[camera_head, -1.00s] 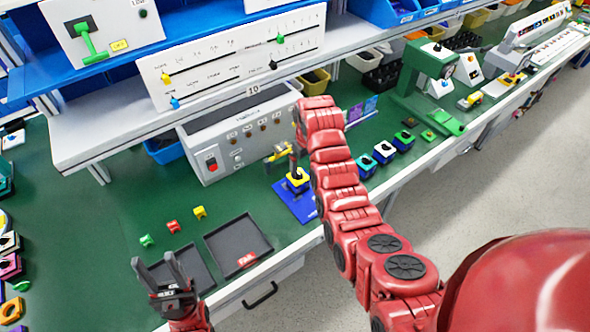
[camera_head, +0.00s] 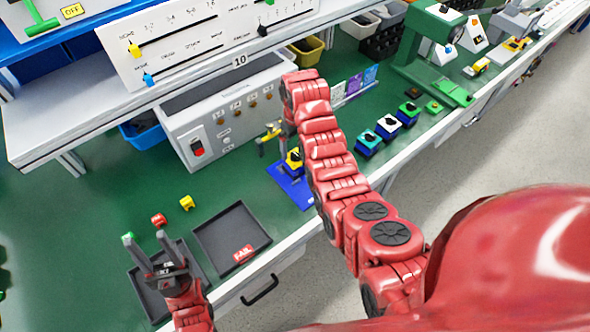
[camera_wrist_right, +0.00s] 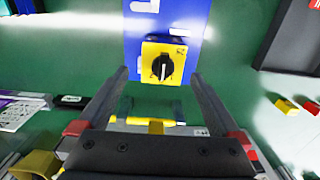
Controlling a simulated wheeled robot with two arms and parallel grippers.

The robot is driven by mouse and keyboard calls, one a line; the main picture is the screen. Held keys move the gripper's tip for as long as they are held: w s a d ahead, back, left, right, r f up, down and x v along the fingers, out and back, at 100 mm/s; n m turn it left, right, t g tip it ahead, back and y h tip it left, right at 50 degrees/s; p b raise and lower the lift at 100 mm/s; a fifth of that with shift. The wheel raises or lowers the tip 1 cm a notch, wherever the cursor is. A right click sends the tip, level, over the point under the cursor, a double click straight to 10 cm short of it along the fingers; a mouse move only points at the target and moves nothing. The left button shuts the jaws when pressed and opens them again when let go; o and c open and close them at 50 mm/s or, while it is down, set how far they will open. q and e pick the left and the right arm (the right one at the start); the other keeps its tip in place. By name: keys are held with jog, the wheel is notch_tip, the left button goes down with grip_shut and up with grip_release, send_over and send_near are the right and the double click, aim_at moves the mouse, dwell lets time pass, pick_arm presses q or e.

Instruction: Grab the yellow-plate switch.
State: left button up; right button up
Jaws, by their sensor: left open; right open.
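The yellow-plate switch (camera_wrist_right: 163,63) has a black rotary knob and sits on a blue base plate (camera_wrist_right: 190,18) on the green bench. In the head view the switch (camera_head: 294,160) is partly hidden by my right arm. In the right wrist view my right gripper (camera_wrist_right: 158,88) is open, its two fingers apart and pointing toward the switch. The switch lies beyond and between the fingertips, with nothing gripped. In the head view my left gripper (camera_head: 153,248) is open and empty, over the black trays at the front left.
A black tray marked FAIL (camera_head: 232,238) lies at the bench's front. Small red (camera_head: 158,220) and yellow (camera_head: 187,203) blocks lie behind it. A grey control box (camera_head: 225,115) stands behind the switch. Several other switches (camera_head: 388,127) sit to the right.

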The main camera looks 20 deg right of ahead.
aim_at(296, 153)
jog(key=shift+f+p, duration=0.4)
jog(key=shift+f, duration=0.1)
jog(key=shift+s+f, duration=0.15)
jog(key=shift+f, duration=0.4)
jog(key=shift+a+f+p, duration=0.1)
jog(key=shift+f+p, duration=0.4)
jog(key=shift+p, duration=0.25)
jog(key=shift+a+f+p, duration=0.1)
jog(key=shift+f+p, duration=0.35)
jog(key=shift+f, duration=1.75)
